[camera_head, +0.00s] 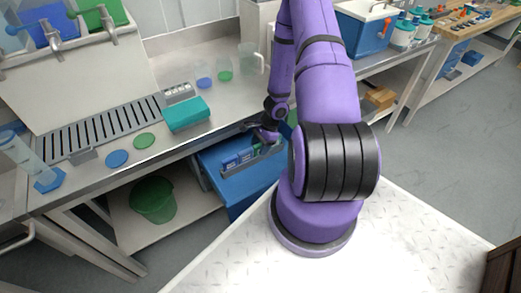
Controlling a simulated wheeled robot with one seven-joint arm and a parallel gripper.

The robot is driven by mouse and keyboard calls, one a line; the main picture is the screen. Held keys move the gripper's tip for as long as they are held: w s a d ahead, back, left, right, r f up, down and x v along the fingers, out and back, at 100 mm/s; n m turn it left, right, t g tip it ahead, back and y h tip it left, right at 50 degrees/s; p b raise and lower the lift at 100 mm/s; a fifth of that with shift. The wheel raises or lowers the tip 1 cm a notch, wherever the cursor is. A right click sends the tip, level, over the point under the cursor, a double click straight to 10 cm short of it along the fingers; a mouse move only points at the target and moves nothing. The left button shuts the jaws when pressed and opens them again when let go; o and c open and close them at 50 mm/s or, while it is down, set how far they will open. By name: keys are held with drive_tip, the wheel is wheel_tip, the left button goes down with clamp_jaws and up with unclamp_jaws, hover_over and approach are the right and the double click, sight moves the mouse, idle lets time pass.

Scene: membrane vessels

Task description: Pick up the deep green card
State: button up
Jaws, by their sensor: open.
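A grey rack (262,157) sits below the bench front, over a blue cabinet (222,184). It holds blue cards (238,160) and a small green piece at its right end, just under my gripper. That piece may be the deep green card, but it is small and partly hidden, so I cannot tell for sure. My gripper (264,137) is open, at the bench's front edge just above the right part of the rack. I see nothing held in it. The fingertips are small and dark, and I cannot tell whether they touch anything.
On the bench are a teal box (187,114), a green disc (144,140), a blue disc (117,158), a drain grate (103,131) and clear beakers (250,59). A green bin (153,199) stands on the lower shelf. My arm blocks the view to the rack's right.

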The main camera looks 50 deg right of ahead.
drive_tip(key=shift+a+f, duration=0.25)
drive_tip(key=shift+f, duration=0.25)
drive_tip(key=shift+c, duration=0.5)
clamp_jaws()
drive_tip(key=shift+r, duration=0.1)
